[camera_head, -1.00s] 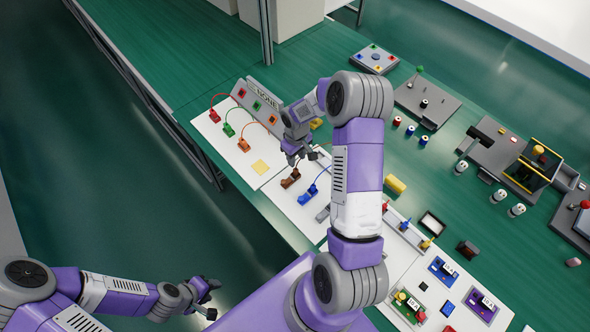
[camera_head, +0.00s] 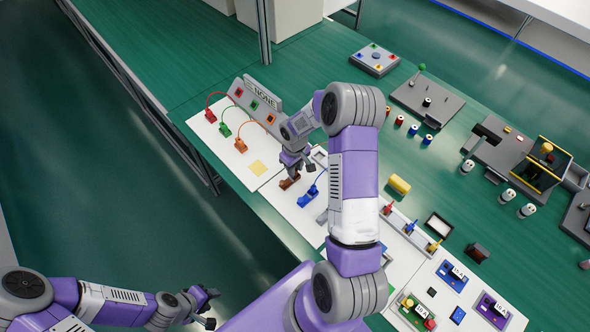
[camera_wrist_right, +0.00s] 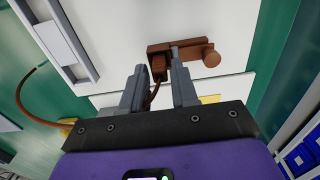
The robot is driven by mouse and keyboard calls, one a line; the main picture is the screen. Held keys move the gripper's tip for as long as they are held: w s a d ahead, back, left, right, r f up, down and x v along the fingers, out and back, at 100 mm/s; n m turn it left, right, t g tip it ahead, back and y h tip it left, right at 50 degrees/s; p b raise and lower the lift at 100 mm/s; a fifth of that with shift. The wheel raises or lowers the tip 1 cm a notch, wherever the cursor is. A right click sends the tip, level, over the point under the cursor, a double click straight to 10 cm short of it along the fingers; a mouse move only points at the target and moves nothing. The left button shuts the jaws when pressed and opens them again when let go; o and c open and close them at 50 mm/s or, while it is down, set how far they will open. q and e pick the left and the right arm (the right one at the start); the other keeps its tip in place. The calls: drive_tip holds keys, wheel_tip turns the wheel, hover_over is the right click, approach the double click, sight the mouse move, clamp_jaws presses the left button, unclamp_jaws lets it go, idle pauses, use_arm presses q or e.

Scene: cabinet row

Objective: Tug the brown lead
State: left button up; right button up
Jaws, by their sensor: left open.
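The brown lead's plug (camera_wrist_right: 158,68) sits at a brown block (camera_wrist_right: 180,52) on a white board, with its brown cable (camera_wrist_right: 153,97) running back behind my right gripper. In the head view the brown block (camera_head: 288,184) shows just below my right gripper (camera_head: 291,168), which partly hides it. In the right wrist view my right gripper (camera_wrist_right: 157,64) has its fingers apart, with the plug and cable between them in the picture. One fingertip overlaps the block; I cannot tell whether it touches. My left gripper (camera_head: 207,306) is open and empty, away from the table.
A blue lead (camera_head: 308,196) stands right of the brown block. Red, green and orange leads (camera_head: 240,146) are on the board to the left, before a grey panel (camera_head: 258,103) reading "NONE". A yellow block (camera_head: 399,185) and several fixtures lie to the right.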

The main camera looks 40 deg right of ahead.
clamp_jaws()
idle(0.4)
drive_tip(key=shift+r, duration=0.25)
idle(3.6)
drive_tip(key=shift+f+b, duration=0.25)
drive_tip(key=shift+b, duration=0.2)
idle(0.4)
drive_tip(key=shift+o, duration=1.8)
unclamp_jaws()
drive_tip(key=shift+r+p, duration=0.5)
drive_tip(key=shift+r, duration=3.25)
